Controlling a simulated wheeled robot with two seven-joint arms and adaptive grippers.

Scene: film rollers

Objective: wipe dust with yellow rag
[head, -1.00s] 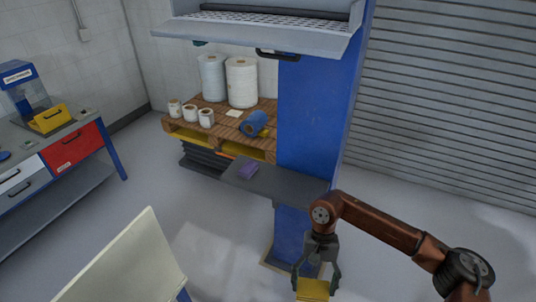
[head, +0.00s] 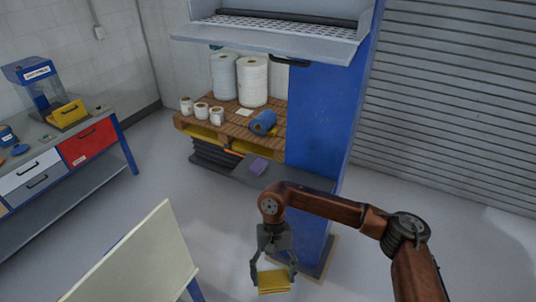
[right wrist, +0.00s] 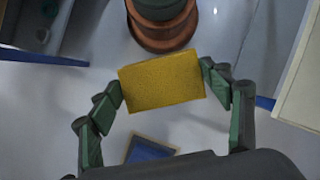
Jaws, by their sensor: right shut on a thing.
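The yellow rag (head: 274,282) is a flat, block-like piece held in my right gripper (head: 273,272), low in front of the blue column at the bottom of the head view. In the right wrist view the rag (right wrist: 162,81) spans the gap between the two fingertips of the right gripper (right wrist: 163,88), which are shut on its two ends. It hangs above the floor and touches nothing else that I can see. No dust can be made out in these views. My left gripper is not in view.
A pale panel (head: 140,255) is at lower left. A workbench (head: 90,140) and a pallet of rolls (head: 230,128) stand farther back.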

